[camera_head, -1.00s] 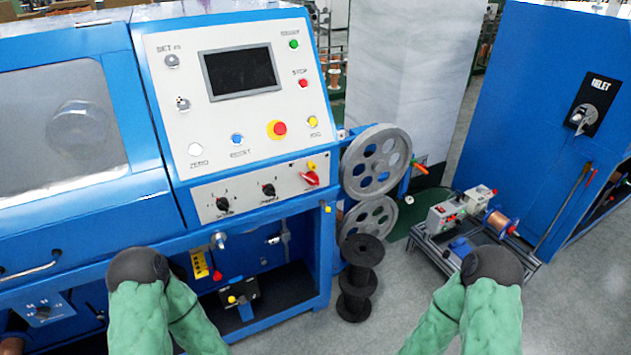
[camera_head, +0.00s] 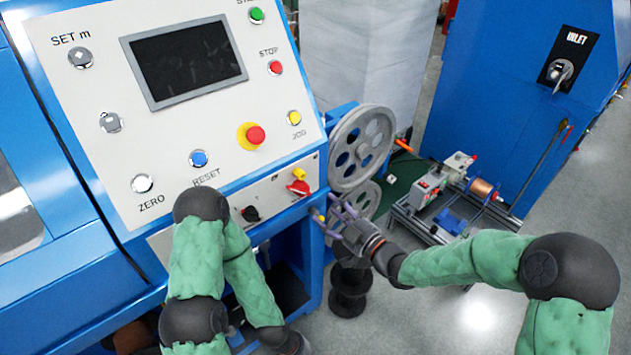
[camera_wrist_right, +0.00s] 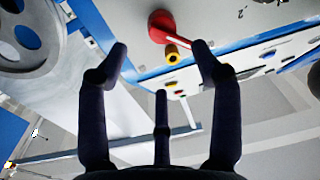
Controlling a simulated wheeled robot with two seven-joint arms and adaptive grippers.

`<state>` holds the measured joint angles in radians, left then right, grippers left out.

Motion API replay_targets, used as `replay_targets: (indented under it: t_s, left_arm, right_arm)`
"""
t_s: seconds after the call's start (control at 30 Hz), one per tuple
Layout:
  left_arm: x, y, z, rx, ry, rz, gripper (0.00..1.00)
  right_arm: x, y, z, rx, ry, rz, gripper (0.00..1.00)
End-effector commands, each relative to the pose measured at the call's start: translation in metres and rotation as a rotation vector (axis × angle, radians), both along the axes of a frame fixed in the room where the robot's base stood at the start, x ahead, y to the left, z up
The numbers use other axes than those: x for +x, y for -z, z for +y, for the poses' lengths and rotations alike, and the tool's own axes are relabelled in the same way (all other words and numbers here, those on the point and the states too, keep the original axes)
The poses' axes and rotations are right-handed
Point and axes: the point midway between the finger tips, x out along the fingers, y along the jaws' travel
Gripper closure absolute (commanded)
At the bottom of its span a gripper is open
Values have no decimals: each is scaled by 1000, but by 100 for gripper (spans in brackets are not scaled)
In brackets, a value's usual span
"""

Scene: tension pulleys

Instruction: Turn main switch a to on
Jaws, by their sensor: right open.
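A red rotary switch (camera_head: 299,187), seemingly the main switch, is on the lower right of the white control panel, with a yellow part above it. Its label is too small to read. In the right wrist view the red switch (camera_wrist_right: 161,27) shows near the top, with a white line on its handle and a yellow knob close by. My right gripper (camera_head: 333,214) is just right of and below the switch; its fingers are spread and empty. In its wrist view the fingertips (camera_wrist_right: 160,55) frame the switch from a short distance, apart from it. My left arm is folded low; its gripper does not show.
A black selector knob (camera_head: 250,213) is left of the red switch. A red stop button (camera_head: 256,135) sits above on the panel. Grey pulley wheels (camera_head: 362,148) stand right behind my right gripper. A low cart (camera_head: 435,195) is farther right.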

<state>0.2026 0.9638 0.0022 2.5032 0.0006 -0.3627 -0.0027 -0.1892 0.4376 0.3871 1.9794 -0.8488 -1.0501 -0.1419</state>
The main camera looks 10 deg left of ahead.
Motion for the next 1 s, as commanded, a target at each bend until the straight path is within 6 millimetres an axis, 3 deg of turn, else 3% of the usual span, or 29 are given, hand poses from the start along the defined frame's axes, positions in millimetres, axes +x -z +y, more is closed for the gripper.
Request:
replay_targets:
  t_s: [0.6,1.0]
  left_arm:
    - [0,27,0,0,0,1,100]
    - [0,30,0,0,0,0,100]
  right_arm:
    - [51,3,75,0,-1,1,35]
    - [61,1,87,0,1,3,35]
